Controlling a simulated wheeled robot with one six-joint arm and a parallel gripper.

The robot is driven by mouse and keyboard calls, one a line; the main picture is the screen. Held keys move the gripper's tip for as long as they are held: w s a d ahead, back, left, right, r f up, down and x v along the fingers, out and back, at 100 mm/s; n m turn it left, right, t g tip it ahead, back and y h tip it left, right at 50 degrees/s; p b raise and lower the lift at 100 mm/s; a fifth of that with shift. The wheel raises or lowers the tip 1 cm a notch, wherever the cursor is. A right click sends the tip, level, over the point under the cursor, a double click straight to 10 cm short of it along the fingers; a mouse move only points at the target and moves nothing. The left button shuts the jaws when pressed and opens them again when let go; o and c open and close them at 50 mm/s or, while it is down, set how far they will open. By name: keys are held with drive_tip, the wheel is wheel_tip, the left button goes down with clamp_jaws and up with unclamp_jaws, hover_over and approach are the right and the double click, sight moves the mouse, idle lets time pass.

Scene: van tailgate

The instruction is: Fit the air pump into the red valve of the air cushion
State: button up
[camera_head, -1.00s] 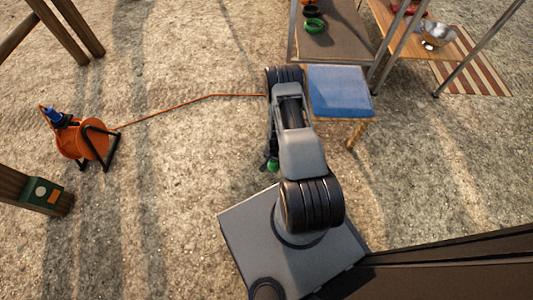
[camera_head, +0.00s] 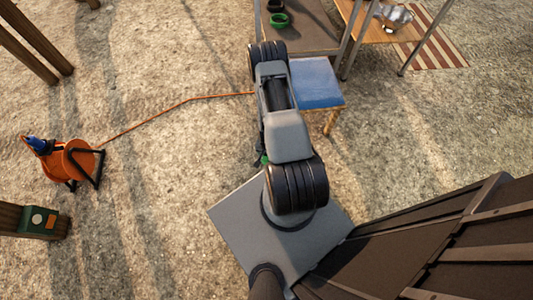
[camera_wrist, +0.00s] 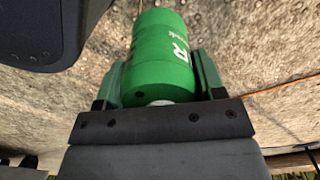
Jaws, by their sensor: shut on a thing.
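My gripper (camera_wrist: 160,78) is shut on a green cylinder with a white letter "R", which I take for the air pump (camera_wrist: 163,50). Its two green-grey fingers stand either side of the cylinder. In the head view only a small green patch of the held thing (camera_head: 265,160) shows beside my arm, low over the gravel; the arm hides most of it. I cannot make out the air cushion or its red valve in either view.
A blue-topped stool (camera_head: 318,82) stands right of my arm. Behind it are a dark table (camera_head: 305,38) and a wooden table (camera_head: 375,28). An orange cable reel (camera_head: 70,160) is at left, its cable (camera_head: 190,100) crossing the gravel. A dark slatted panel (camera_head: 430,245) fills the lower right.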

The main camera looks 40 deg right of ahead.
wheel_tip(320, 180, up, 16)
drive_tip(key=p, duration=1.1)
drive_tip(key=w+d+b, duration=1.9)
drive_tip(key=w+d, duration=0.2)
drive_tip(key=w, duration=0.2)
drive_tip(key=shift+d+b, duration=0.25)
drive_tip(key=shift+b, duration=0.15)
drive_tip(key=shift+a, duration=0.1)
